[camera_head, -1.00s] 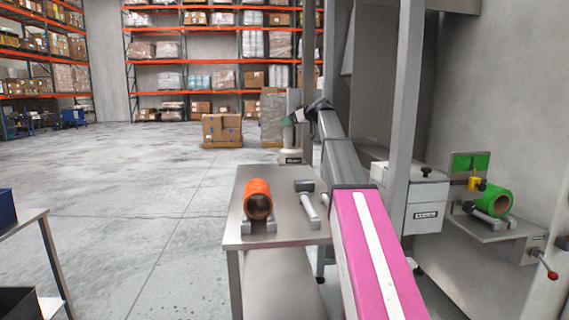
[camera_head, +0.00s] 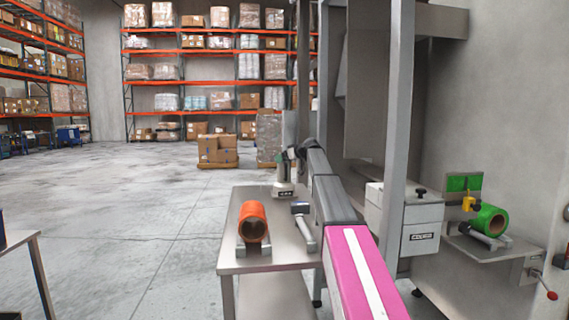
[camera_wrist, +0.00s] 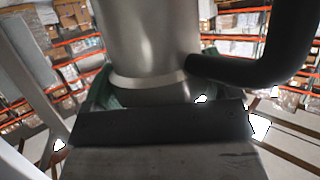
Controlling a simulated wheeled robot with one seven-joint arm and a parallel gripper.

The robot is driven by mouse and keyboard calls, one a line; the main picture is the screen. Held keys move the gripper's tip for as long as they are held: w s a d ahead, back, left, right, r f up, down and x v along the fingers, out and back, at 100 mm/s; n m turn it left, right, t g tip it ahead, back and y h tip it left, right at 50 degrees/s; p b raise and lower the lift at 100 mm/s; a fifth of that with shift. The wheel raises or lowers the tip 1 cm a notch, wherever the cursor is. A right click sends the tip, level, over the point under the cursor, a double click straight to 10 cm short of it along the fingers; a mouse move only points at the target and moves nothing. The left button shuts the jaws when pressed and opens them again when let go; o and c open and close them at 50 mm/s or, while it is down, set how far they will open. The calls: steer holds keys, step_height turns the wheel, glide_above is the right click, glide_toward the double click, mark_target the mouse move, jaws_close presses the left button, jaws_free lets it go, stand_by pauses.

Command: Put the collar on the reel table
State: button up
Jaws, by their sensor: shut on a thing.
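The collar (camera_head: 285,188) is a grey metal piece with an upright tube, a greenish shoulder and a labelled base. In the head view it is upright at the far end of the steel reel table (camera_head: 232,262). I cannot tell whether its base touches the top. My gripper (camera_head: 297,153) is shut on it from the right, partly hidden by my arm. In the wrist view, the collar's shiny tube (camera_wrist: 150,45) and black bent handle (camera_wrist: 285,50) stand just beyond the dark finger (camera_wrist: 150,124). The grip itself is mostly hidden.
A grey upright post (camera_head: 398,110) and a white machine box (camera_head: 408,222) stand right. A green reel (camera_head: 488,221) sits farther right. Open floor lies left.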

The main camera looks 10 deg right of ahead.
steer(key=shift+f, duration=0.85)
steer(key=o, duration=1.5)
steer(key=shift+f, duration=0.15)
steer(key=shift+c, duration=0.2)
steer(key=v, duration=1.2)
